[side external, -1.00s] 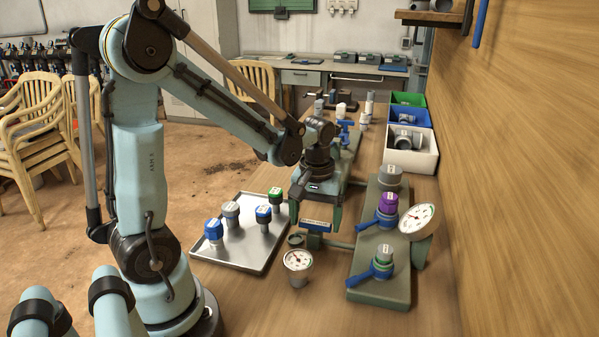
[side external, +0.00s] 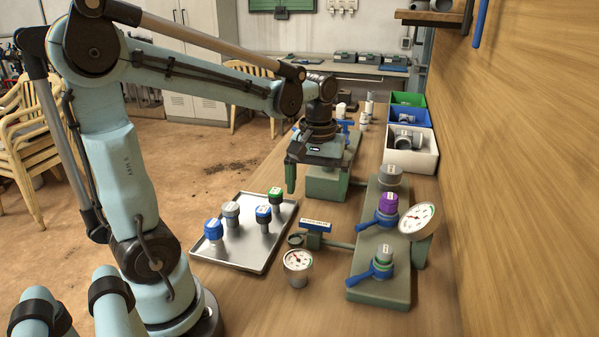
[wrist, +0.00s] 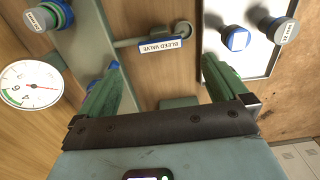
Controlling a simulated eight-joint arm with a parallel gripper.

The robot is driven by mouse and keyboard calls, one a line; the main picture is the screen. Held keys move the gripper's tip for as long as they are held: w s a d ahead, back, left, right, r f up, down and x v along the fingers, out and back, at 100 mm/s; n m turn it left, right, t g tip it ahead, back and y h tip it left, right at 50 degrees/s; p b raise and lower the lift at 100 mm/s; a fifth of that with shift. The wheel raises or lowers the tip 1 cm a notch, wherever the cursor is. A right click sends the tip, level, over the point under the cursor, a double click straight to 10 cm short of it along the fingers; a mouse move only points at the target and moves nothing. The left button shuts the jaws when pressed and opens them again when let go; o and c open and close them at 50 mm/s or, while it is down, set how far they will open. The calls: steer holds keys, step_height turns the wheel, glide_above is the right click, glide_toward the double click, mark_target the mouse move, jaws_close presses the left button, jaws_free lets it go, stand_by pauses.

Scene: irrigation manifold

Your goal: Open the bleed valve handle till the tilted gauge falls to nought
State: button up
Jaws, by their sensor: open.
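The bleed valve handle (side external: 315,226), a blue bar with a white label, sits on a pipe stub left of the green manifold. It also shows in the wrist view (wrist: 165,45), lying crosswise ahead of my fingers. The tilted gauge (side external: 416,218) has a white round dial at the manifold's right; in the wrist view (wrist: 32,84) its red needle stands off to the right of the dial centre, its exact reading too small to tell. My gripper (side external: 319,185) is open and empty, above and behind the handle, touching nothing that I can see.
A grey tray (side external: 219,256) with several capped fittings lies left of the handle. A small upright gauge (side external: 298,260) stands in front. Blue-handled valves (side external: 383,262) top the manifold at right. A white bin (side external: 425,150) stands behind, beside the wooden wall.

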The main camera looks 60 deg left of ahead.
steer(key=shift+r, duration=2)
steer(key=shift+d, duration=0.1)
steer(key=s+d+f+m+t, duration=0.3)
steer(key=d+m+t, duration=0.4)
steer(key=d+m, duration=0.1)
steer(key=shift+s+f+m, duration=0.15)
steer(key=shift+f+m, duration=0.15)
steer(key=shift+m, duration=0.3)
